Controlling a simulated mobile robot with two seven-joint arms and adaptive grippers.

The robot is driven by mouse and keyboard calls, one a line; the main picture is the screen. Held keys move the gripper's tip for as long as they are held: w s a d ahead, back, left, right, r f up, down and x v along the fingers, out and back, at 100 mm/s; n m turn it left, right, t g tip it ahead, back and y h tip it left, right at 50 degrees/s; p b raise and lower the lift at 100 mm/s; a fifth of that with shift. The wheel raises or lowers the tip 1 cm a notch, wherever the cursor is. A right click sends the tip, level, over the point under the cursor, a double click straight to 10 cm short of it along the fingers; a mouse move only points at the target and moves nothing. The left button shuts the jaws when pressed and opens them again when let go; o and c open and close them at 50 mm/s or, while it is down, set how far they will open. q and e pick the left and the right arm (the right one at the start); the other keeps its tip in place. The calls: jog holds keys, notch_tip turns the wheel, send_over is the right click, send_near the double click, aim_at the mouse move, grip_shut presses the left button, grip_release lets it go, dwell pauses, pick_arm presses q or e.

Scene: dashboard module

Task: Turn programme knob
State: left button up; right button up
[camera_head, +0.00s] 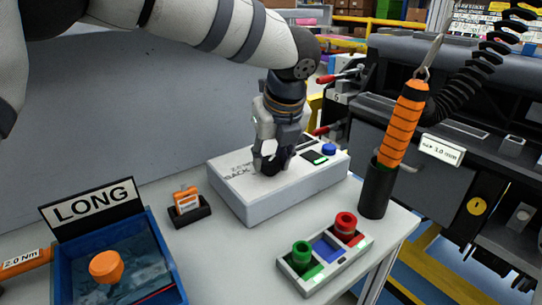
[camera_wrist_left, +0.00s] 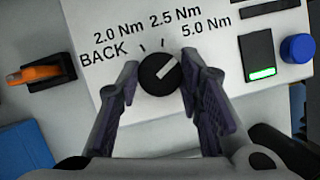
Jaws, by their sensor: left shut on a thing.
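A white control box (camera_head: 250,203) stands on the table with a black round programme knob (camera_wrist_left: 159,75) on its top face. Around the knob are the labels BACK, 2.0 Nm, 2.5 Nm and 5.0 Nm. The knob's white pointer line slants to the upper right, on the side toward 5.0 Nm. My left gripper (camera_head: 272,160) reaches down onto the box. Its fingers are shut on the knob, one on each side, and in the head view they mostly hide it. The right gripper is in neither view.
The box also has a green-lit display (camera_wrist_left: 260,72) and a blue button (camera_wrist_left: 297,48). An orange screwdriver (camera_head: 403,125) stands in a black holder. A button panel (camera_head: 322,262) and a blue LONG bin (camera_head: 165,264) are in front. An orange piece sits in a small black stand (camera_head: 190,215).

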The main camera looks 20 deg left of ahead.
pick_arm(q)
jog(key=shift+n, duration=0.3)
jog(key=n+g+y, duration=0.1)
jog(key=n, duration=0.1)
jog(key=shift+w+f+n, duration=0.1)
jog(key=shift+n, duration=0.3)
jog(key=n, duration=0.1)
jog(key=n+g+b, duration=0.1)
jog(key=n, duration=0.1)
jog(key=shift+w+d+f+n+y, duration=0.1)
jog(key=shift+f+n+y, duration=0.05)
jog(key=shift+n+y, duration=0.15)
jog(key=n+g+b, duration=0.1)
jog(key=n+g, duration=0.1)
jog(key=n, duration=0.2)
jog(key=shift+w+f+n+b, duration=0.1)
jog(key=shift+n+b, duration=0.2)
jog(key=n+g+b, duration=0.1)
jog(key=n, duration=0.1)
jog(key=shift+n, duration=0.4)
jog(key=shift+n+g+b, duration=0.3)
jog(key=shift+n+b, duration=0.15)
jog(key=shift+n, duration=0.25)
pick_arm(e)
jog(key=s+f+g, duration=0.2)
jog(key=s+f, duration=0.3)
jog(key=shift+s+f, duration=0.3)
pick_arm(q)
jog(key=shift+r, duration=0.2)
